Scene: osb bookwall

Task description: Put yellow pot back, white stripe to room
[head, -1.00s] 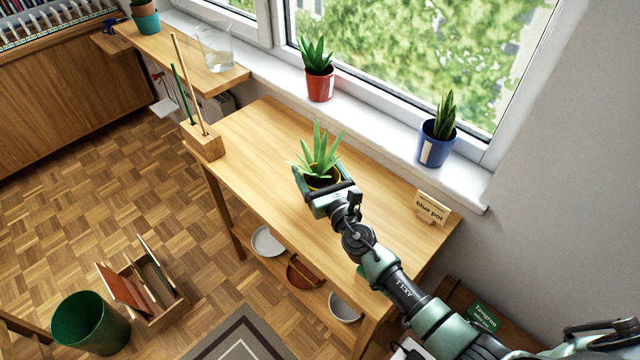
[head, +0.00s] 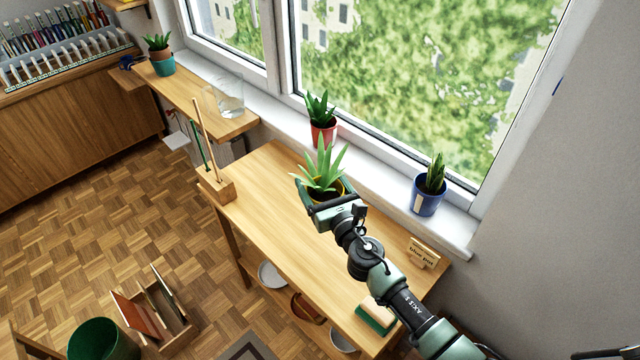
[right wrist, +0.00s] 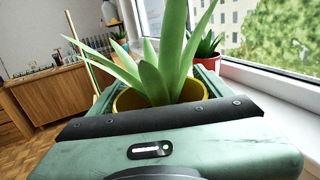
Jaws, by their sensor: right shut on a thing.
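The yellow pot (right wrist: 130,101) with a spiky green plant (head: 323,172) is held in my right gripper (head: 327,190), which is shut around it. In the head view the pot shows over the back part of the wooden table, in front of the sill; most of it is hidden by the gripper. I cannot see a white stripe on it. On the window sill (head: 385,172) stand a red pot (head: 325,134) and a blue pot (head: 426,203), which has a white stripe facing the room. My left gripper is not in view.
A "blue pot" sign (head: 423,253) and a green-and-wood block (head: 377,318) are on the right of the table (head: 270,213). A wooden holder with sticks (head: 216,187) stands at its left end. The sill between red and blue pots is free. A glass jar (head: 229,96) stands further left.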

